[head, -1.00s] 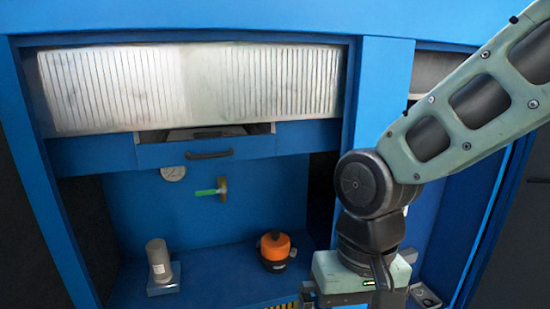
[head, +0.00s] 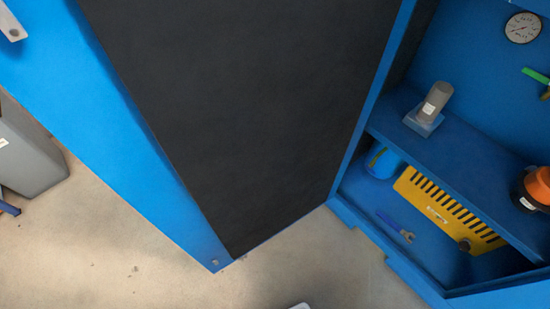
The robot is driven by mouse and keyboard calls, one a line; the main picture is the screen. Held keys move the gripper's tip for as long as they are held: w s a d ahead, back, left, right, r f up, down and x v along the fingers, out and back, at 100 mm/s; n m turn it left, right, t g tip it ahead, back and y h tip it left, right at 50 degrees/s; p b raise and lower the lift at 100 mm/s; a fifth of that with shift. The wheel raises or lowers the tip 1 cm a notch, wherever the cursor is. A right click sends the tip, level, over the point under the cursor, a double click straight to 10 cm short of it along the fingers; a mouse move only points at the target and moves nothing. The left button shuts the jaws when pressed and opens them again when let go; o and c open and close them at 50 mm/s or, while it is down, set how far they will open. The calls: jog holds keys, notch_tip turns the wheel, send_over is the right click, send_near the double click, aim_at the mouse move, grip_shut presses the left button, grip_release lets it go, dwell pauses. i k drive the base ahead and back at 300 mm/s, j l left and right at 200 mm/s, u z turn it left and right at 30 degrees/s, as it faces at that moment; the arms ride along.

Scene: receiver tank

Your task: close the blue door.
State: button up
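The blue door (head: 112,130) stands open at the left of the cabinet, with its dark inner panel (head: 245,95) facing me. Its lower free corner is near the bottom middle of the head view, above the floor. The blue cabinet's (head: 465,150) opening shows at the right.
Inside the cabinet are a grey cylinder (head: 433,101), an orange and black part (head: 537,188), a yellow slotted plate (head: 445,215) and a gauge (head: 523,27). A grey bin (head: 25,150) stands at the far left. Concrete floor (head: 130,255) is bare below the door.

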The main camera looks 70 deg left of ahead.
aim_at(225, 125)
jog(key=k+l+u, duration=0.15)
jog(key=k, duration=0.8)
jog(key=k+j, duration=0.15)
jog(key=j, duration=0.15)
jog(key=k+j+u, duration=0.15)
jog(key=k+j, duration=0.2)
jog(key=j, duration=0.3)
jog(key=i+j+u, duration=0.1)
jog(key=j, duration=0.75)
jog(key=i+j+u, duration=0.15)
jog(key=j, duration=0.3)
jog(key=j+u, duration=0.1)
jog(key=u, duration=0.25)
jog(key=k+j+u, duration=0.1)
jog(key=u, duration=0.25)
jog(key=j+u, duration=0.2)
jog(key=u, duration=0.15)
